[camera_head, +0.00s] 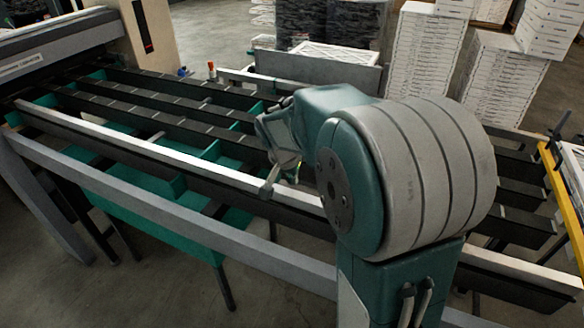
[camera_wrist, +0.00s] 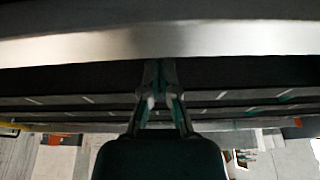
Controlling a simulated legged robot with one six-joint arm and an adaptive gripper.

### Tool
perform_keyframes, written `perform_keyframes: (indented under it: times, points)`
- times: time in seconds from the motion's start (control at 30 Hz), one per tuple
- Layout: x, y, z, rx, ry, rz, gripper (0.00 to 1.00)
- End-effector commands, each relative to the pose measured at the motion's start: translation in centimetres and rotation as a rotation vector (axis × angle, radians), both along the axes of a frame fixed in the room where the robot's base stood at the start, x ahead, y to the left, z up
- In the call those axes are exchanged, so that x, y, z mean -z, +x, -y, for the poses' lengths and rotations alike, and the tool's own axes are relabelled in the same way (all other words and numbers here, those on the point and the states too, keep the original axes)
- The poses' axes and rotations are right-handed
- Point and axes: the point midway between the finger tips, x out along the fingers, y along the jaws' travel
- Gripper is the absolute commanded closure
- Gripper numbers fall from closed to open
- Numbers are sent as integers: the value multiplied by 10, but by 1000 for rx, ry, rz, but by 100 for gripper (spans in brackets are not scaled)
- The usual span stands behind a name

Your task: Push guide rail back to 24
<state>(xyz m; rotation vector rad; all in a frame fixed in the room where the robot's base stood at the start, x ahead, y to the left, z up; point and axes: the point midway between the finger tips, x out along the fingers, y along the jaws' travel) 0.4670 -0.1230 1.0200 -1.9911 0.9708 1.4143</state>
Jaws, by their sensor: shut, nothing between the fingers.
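The guide rail (camera_head: 187,160) is a long pale bar with a dark lower side. It runs from the machine at the upper left, behind my arm, to the lower right. My gripper (camera_head: 267,190) is shut and empty, with its fingertips pointing down at the rail. I cannot tell whether they touch it. In the wrist view, the closed fingertips (camera_wrist: 159,64) are just below the bright rail band (camera_wrist: 160,44), over its dark edge. My arm hides part of the rail in the head view. No scale or 24 mark is readable.
Dark slatted conveyor beams (camera_head: 150,97) lie behind the rail. A grey frame bar (camera_head: 190,225) runs along the near side. Stacks of white boxes (camera_head: 425,65) stand at the back. A yellow rail (camera_head: 563,205) is at the right.

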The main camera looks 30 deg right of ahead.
Motion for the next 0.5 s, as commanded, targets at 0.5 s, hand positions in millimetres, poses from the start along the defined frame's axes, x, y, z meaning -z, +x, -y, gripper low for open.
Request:
perform_keyframes:
  times: [0.5]
  points:
    - [0, -15, -19, 1, 0, 0, 100]
